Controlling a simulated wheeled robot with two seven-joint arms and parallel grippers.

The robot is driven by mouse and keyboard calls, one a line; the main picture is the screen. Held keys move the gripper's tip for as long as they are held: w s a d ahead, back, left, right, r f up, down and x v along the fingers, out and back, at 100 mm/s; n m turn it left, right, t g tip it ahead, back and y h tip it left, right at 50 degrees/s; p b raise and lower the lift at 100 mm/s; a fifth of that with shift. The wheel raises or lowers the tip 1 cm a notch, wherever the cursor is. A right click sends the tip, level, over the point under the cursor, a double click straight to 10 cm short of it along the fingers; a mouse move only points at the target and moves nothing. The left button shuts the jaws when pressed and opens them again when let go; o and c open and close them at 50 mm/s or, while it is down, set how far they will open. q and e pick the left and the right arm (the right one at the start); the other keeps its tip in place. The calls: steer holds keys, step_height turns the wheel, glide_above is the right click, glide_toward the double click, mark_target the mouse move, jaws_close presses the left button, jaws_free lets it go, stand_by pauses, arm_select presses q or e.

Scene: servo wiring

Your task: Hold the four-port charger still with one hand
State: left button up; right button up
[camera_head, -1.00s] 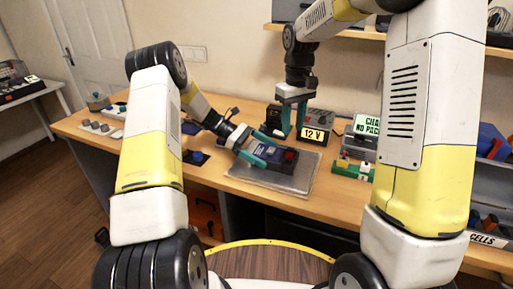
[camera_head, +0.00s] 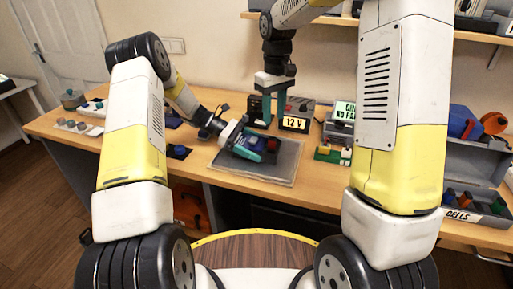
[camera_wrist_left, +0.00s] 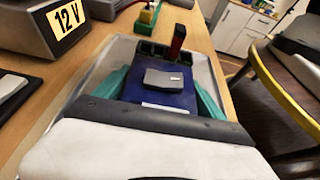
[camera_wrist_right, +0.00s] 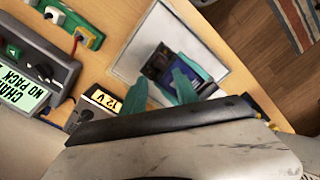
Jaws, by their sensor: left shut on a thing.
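The charger is a dark blue box (camera_wrist_left: 150,95) with a row of black ports (camera_wrist_left: 165,52) at its far end in the left wrist view. A red piece (camera_wrist_left: 178,40) stands up at that end. My left gripper (camera_head: 250,148) is shut on the charger, its teal fingers along both sides. The charger lies on a grey mat (camera_head: 228,163) on the workbench. My right gripper (camera_head: 271,110) points down behind the mat, near the 12 V unit. Its teal fingers are apart with nothing visible between them. The right wrist view shows the charger (camera_wrist_right: 157,62) partly behind a finger.
The 12 V unit (camera_head: 295,124) stands right behind the mat. A meter with a green display (camera_head: 345,110) and a green block (camera_head: 330,154) are farther right. A cells bin (camera_head: 465,216) is at the far right. A dark blue piece (camera_head: 179,152) lies left of the mat.

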mark_target(272, 138)
steer(key=shift+o, duration=1.4)
step_height(272, 138, down, 10)
steer(key=m, duration=1)
steer(key=shift+r, duration=0.15)
steer(key=shift+c, duration=0.4)
jaws_close()
